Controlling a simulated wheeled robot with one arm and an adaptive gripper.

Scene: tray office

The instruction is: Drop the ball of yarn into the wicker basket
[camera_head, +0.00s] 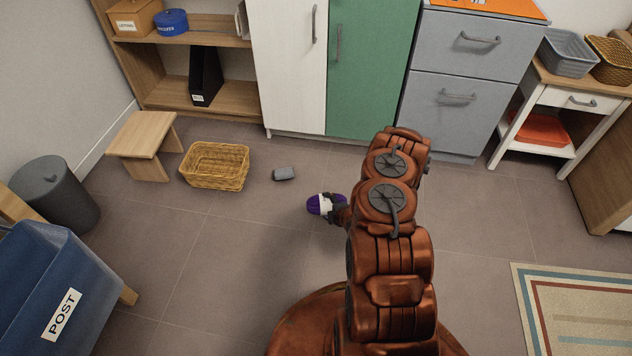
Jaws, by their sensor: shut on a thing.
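The ball of yarn (314,204) is purple with a white band. My gripper (328,207) is shut on it, and my arm reaches forward over the floor, partly covering the gripper. The yarn's height above the floor is hard to tell. The wicker basket (215,166) is yellow-brown, upright and open-topped. It stands on the floor to the left of the gripper and a little farther away, apart from it. Its inside looks empty.
A small grey object (284,173) lies on the floor between basket and gripper. A wooden stool (143,134) stands left of the basket. A dark bin (54,192) and blue POST box (50,280) stand farther left. Cabinets (290,65) line the back. The near floor is clear.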

